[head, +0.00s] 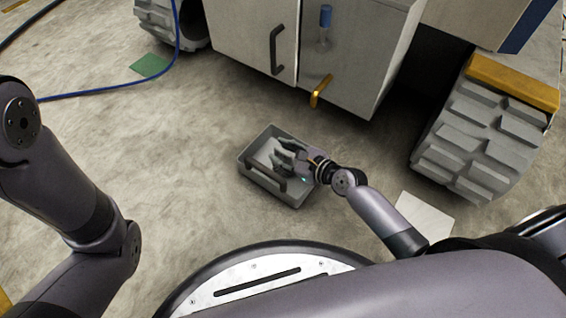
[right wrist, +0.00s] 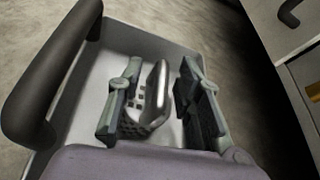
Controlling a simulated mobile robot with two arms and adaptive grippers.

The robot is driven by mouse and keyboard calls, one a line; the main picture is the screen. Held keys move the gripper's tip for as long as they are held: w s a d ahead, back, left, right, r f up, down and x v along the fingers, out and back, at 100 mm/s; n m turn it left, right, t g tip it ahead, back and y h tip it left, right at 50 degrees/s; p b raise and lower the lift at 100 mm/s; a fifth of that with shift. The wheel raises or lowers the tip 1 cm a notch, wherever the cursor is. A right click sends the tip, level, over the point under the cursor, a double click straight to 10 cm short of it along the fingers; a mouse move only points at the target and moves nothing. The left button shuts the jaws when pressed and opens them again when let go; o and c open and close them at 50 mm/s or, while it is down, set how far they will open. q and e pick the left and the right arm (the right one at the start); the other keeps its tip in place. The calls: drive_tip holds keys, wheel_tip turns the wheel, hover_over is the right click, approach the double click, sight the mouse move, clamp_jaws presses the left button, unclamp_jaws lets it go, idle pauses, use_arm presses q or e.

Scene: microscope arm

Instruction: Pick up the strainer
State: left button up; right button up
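The strainer (right wrist: 152,98), a pale metal piece with small holes and a looped handle, lies in a grey tray (head: 262,181). In the right wrist view it sits between the two fingers of my right gripper (right wrist: 161,66). The fingers are open, with a visible gap between the strainer and the right finger; contact at the left finger cannot be told. In the head view my right gripper (head: 281,152) reaches down into the tray and hides the strainer. My left arm shows at the left, but its gripper is out of view.
The tray has a dark handle (right wrist: 45,85) on its side. A cabinet-like body (head: 250,40) with a yellow handle (head: 321,91) stands behind it. A tracked wheel (head: 480,135) and a white sheet (head: 424,217) are at the right. Floor left of the tray is clear.

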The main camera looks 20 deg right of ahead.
clamp_jaws()
idle(0.6)
